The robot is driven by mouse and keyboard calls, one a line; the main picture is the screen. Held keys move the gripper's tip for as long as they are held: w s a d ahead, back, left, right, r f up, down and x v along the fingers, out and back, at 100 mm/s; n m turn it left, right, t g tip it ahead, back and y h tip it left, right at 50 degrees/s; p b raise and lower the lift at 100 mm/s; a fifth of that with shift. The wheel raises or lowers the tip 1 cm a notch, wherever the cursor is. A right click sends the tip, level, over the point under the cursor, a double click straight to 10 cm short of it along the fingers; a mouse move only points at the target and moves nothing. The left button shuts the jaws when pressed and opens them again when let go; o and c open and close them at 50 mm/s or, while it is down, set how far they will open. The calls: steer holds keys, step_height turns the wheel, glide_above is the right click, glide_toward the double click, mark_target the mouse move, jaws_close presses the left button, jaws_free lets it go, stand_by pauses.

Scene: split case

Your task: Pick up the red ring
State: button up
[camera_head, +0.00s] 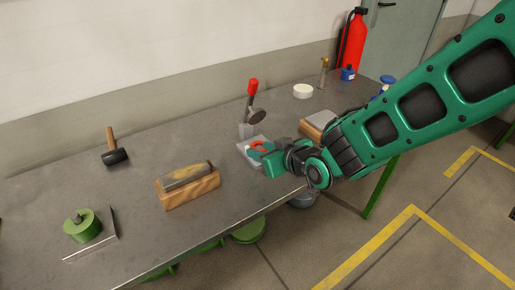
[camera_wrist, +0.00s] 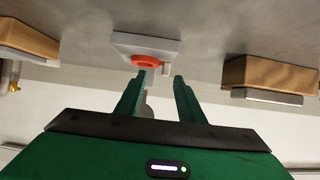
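The red ring (camera_head: 263,147) lies on the light grey base plate (camera_head: 247,155) of a hand-lever tool (camera_head: 252,106) with a red handle. In the wrist view the ring (camera_wrist: 146,60) shows on the plate (camera_wrist: 122,40), beyond my fingertips and a little left of the middle of the gap. My gripper (camera_wrist: 157,77) is open, with nothing between its two green fingers. In the head view my gripper (camera_head: 260,157) is right at the plate, and its fingers cover part of the ring. I cannot tell whether they touch the plate.
A wooden block (camera_head: 322,121) stands close behind my wrist on the grey workbench (camera_head: 140,190). Left are a wood block with a file-like tool (camera_head: 190,184), a mallet (camera_head: 115,153) and a green roll (camera_head: 82,226). A white disc (camera_head: 303,91) and small bottles stand behind.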

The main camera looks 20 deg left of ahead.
mark_target(254, 148)
steer(key=x, duration=0.5)
jaws_close()
steer(key=shift+r, duration=0.1)
